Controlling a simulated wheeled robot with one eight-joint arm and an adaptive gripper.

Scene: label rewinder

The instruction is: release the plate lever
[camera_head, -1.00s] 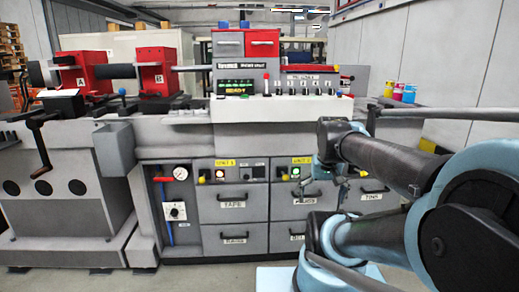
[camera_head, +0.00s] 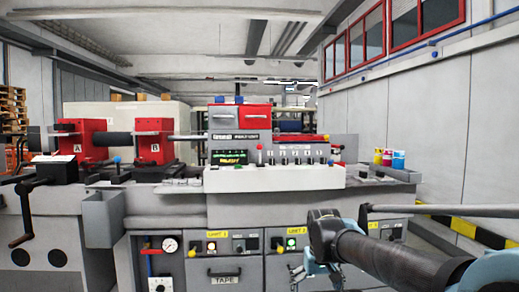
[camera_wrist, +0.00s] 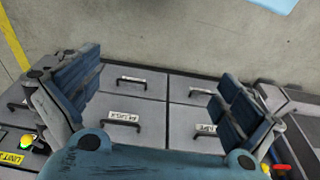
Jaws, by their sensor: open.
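No lever in view is labelled as the plate lever, so I cannot tell which one it is. In the head view, small levers show on the machine (camera_head: 240,205): a red-topped lever (camera_head: 260,150) on the console, a blue-knobbed lever (camera_head: 117,162) beside the red blocks, and yellow knobs at UNIT 1 (camera_head: 192,253) and UNIT 2 (camera_head: 278,249). My gripper (camera_wrist: 160,88) is open and empty, its blue fingers spread wide in the wrist view, facing the drawer fronts. In the head view it is low, mostly hidden by my arm, in front of the right cabinet.
Labelled drawers, including TAPE (camera_head: 225,275), fill the cabinet front. Red blocks A (camera_head: 82,142) and B (camera_head: 154,140) stand on the left. A dark crank (camera_head: 27,210) sticks out at far left.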

